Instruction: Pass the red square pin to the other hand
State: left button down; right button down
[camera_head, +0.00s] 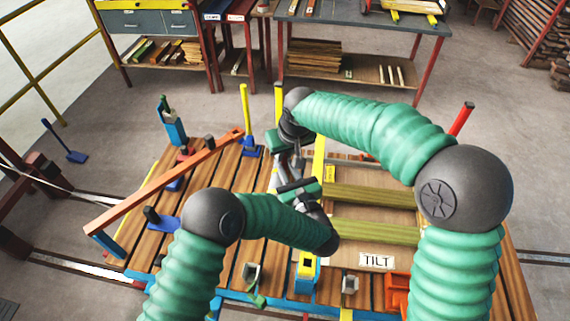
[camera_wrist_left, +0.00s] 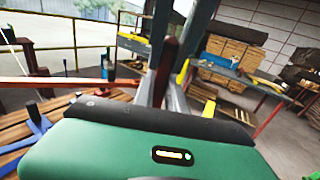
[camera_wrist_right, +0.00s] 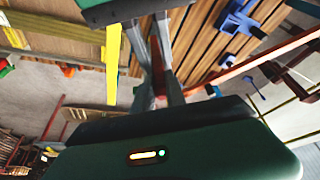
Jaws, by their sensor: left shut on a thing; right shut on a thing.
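The red square pin shows as a dark red bar between the fingers in the left wrist view (camera_wrist_left: 166,62), and a red part of it shows between the fingers in the right wrist view (camera_wrist_right: 158,84). My left gripper (camera_head: 284,176) and my right gripper (camera_head: 291,160) meet above the middle of the wooden deck. Both are shut on the pin, the left from the near side and the right from the far side. In the head view the fingers and gripper bodies hide the pin.
The slatted deck (camera_head: 150,250) lies below the grippers. A tilted orange bar (camera_head: 165,185) crosses its left side. Yellow posts (camera_head: 245,108) stand behind. A framed bay with green beams (camera_head: 372,196) and a TILT sign (camera_head: 376,261) is at right. Workbenches (camera_head: 360,40) stand farther back.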

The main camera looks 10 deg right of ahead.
jog(key=c, duration=1.3)
grip_release()
jog(key=v, duration=1.2)
jog(key=s+d+f+m+g+h, duration=0.1)
jog(key=s+d+f, duration=0.2)
jog(key=d+f, duration=0.3)
jog(key=s+d+f+m+h, duration=0.1)
jog(key=s+d+f, duration=0.2)
jog(key=d+f, duration=0.35)
jog(key=s+a+f, duration=0.1)
jog(key=s+f, duration=0.7)
jog(key=s, duration=0.6)
jog(key=shift+s+a+f+m+g+y, duration=0.2)
jog(key=shift+s+m+g+y, duration=0.05)
jog(key=shift+m+g+y, duration=0.15)
